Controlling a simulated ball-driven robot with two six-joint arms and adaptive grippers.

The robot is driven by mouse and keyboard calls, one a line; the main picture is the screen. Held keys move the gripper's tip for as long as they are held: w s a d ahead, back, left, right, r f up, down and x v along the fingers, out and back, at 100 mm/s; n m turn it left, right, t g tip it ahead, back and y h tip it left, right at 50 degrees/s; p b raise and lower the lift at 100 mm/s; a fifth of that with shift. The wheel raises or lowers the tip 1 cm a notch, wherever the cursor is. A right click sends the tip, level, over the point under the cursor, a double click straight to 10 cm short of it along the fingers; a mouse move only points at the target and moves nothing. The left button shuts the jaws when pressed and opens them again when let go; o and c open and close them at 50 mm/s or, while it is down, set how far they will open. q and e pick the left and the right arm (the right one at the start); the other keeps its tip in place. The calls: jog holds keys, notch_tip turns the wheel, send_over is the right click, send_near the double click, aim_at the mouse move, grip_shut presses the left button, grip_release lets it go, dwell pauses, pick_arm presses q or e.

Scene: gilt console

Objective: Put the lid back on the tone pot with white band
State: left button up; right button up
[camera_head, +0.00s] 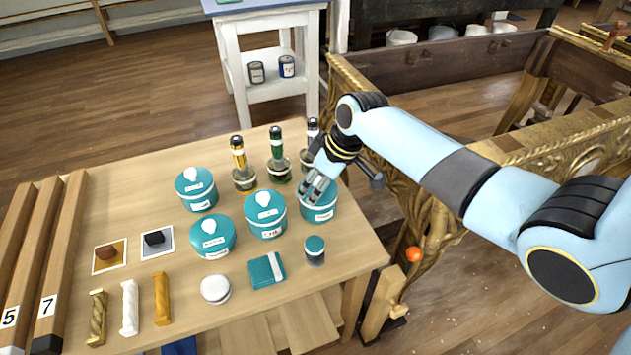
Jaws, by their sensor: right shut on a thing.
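Several round teal pots with lids, pale drop-shaped knobs and white labels stand on the wooden table: one at the back left (197,203), one at the front left (213,250), one in the middle (266,228) and one at the right (321,214). I cannot tell from this view which one bears the white band. My right gripper (312,192) is shut at the top of the right pot, on what looks like its teal lid's knob. The fingers hide the knob, and I cannot tell whether the lid rests on the pot. My left gripper is not in view.
Bottles in small bowls (244,178) stand behind the pots. A small teal-topped jar (314,252), a teal case (267,271) and a white round piece (215,289) lie in front. Gilt console framing (425,225) borders the right.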

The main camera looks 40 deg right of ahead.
jog(key=o, duration=1.6)
jog(key=shift+c, duration=0.2)
notch_tip(320, 180, up, 7)
jog(key=p, duration=0.7)
jog(key=shift+p, duration=0.3)
jog(key=shift+c, duration=0.7)
grip_shut()
